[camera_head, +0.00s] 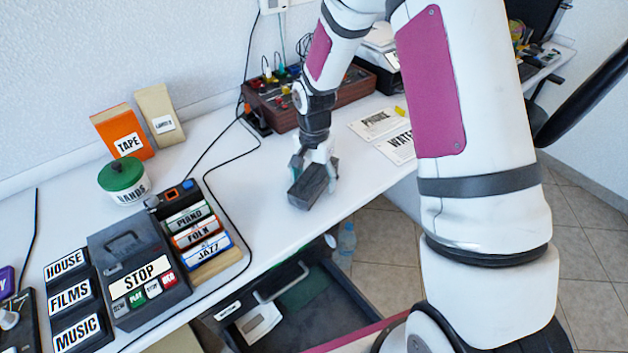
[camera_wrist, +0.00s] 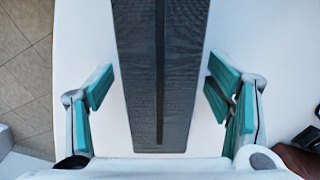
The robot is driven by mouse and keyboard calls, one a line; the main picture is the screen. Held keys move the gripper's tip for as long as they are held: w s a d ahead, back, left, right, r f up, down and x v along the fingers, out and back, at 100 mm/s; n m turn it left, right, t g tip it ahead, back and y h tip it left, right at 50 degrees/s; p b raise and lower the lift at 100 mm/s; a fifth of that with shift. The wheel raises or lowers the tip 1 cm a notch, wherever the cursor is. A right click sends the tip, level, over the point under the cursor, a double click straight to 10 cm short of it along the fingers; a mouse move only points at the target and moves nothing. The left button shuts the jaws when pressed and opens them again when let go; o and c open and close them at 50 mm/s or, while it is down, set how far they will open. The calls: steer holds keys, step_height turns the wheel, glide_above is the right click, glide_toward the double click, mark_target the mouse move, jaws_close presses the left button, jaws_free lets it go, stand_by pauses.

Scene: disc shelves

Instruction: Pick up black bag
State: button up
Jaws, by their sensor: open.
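The black bag (camera_head: 309,187) is a dark grey block-like thing on the white table, near its front edge. In the wrist view the bag (camera_wrist: 143,75) is a long dark textured strip with a darker line down its length, running up out of the picture. My gripper (camera_head: 314,165) points down over the bag in the head view. In the wrist view my gripper (camera_wrist: 158,90) is open, with teal finger pads on both sides of the bag. White table shows between the bag and each pad, so neither pad appears to touch it.
The stop-labelled player (camera_head: 127,247), a rack of labelled cassettes (camera_head: 195,232) and a green-lidded tub (camera_head: 123,180) stand to the left. A brown box with cables (camera_head: 352,88) is behind, and printed cards (camera_head: 374,124) lie to the right. An open drawer (camera_head: 323,285) is below the table's front edge.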

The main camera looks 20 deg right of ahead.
steer(key=shift+c, duration=0.3)
steer(key=c, duration=1.4)
steer(key=shift+r, duration=0.1)
steer(key=shift+c, duration=0.2)
